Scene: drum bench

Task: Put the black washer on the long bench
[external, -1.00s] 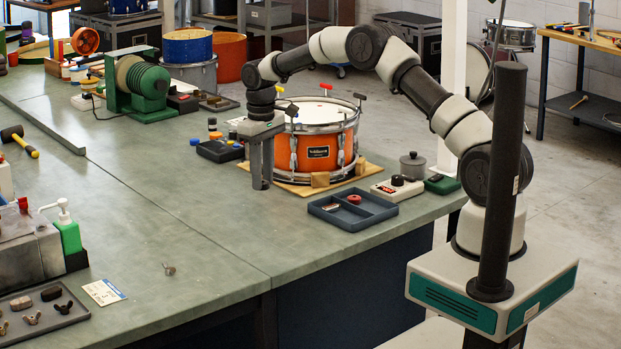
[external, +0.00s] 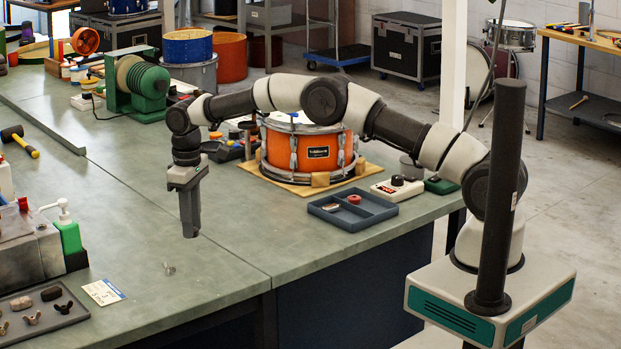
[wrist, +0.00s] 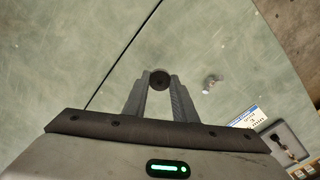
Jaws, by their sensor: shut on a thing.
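My gripper (external: 190,233) points straight down above the green-topped long bench (external: 215,285), left of the orange drum. In the wrist view my gripper (wrist: 159,84) is shut on a small round black washer (wrist: 159,79), held between the fingertips. The washer is too small to make out in the external view. Bare green bench top (wrist: 75,50) lies below the fingers, with a dark seam to the left of them. I cannot tell the exact height of the washer above the bench.
A small metal wing screw (external: 168,269) stands on the bench near my gripper. A printed card (external: 103,292) and a parts tray (external: 40,318) lie front left. The drum (external: 310,152) and a divided blue-grey tray (external: 352,208) are to the right. Bench around the gripper is mostly clear.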

